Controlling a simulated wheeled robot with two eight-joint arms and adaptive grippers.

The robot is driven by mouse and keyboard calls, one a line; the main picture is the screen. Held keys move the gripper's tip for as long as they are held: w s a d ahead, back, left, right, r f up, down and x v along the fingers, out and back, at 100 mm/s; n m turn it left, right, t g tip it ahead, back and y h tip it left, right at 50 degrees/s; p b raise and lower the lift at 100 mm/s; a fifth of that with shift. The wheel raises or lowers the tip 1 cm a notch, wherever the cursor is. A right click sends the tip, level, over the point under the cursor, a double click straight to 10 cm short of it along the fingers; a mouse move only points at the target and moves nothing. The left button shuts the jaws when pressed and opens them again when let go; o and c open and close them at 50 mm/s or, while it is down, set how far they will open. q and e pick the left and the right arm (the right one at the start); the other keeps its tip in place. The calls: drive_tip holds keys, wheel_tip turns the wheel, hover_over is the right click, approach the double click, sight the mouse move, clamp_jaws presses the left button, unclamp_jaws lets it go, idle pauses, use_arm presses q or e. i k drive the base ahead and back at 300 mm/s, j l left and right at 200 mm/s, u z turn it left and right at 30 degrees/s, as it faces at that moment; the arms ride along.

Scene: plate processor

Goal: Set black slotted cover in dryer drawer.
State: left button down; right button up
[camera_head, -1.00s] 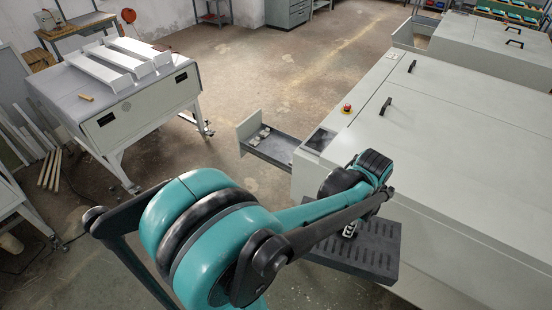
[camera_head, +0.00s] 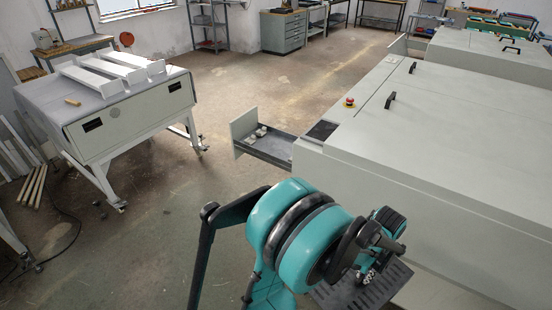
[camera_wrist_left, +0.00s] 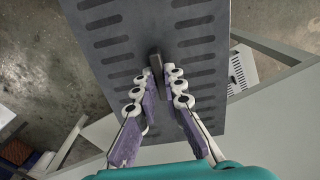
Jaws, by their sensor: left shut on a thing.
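The black slotted cover (camera_head: 392,285) is a dark flat plate with rows of slots, low in the head view and partly hidden by my left arm. In the left wrist view the cover (camera_wrist_left: 205,22) fills the upper middle. My left gripper (camera_wrist_left: 160,75) is shut on a small upright handle in the middle of the cover; it also shows in the head view (camera_head: 368,272). The open dryer drawer (camera_head: 268,149) sticks out left from the long grey machine, beyond and left of the cover. It holds small pale items. My right gripper is not in view.
The long grey machine (camera_head: 430,160) fills the right side, with black handles and a red button (camera_head: 349,102) on top. A grey table (camera_head: 120,150) with white channels stands at the left. Open floor (camera_head: 170,235) lies between it and the drawer.

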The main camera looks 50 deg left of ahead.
sight(277, 147)
drive_tip(key=i+j+u, duration=0.1)
drive_tip(key=u, duration=0.35)
drive_tip(key=i+u, duration=0.2)
drive_tip(key=u, duration=0.3)
drive_tip(key=i+u, duration=0.15)
drive_tip(key=u, duration=0.3)
drive_tip(key=i+j+u, duration=0.1)
drive_tip(key=u, duration=0.3)
drive_tip(key=i+j+u, duration=0.15)
drive_tip(key=u, duration=0.3)
drive_tip(key=i+u, duration=0.2)
drive_tip(key=u, duration=0.2)
drive_tip(key=i+u, duration=0.15)
drive_tip(key=u, duration=0.25)
drive_tip(key=i+u, duration=0.15)
drive_tip(key=u, duration=0.3)
drive_tip(key=i+u, duration=0.5)
drive_tip(key=z, duration=0.45)
drive_tip(key=i+j+z, duration=0.1)
drive_tip(key=z, duration=0.4)
drive_tip(key=j+z, duration=0.1)
drive_tip(key=z, duration=0.35)
drive_tip(key=i+j+z, duration=0.1)
drive_tip(key=z, duration=0.4)
drive_tip(key=j+z, duration=0.15)
drive_tip(key=z, duration=0.3)
drive_tip(key=j+z, duration=0.1)
drive_tip(key=z, duration=0.35)
drive_tip(key=j+z, duration=0.1)
drive_tip(key=z, duration=0.4)
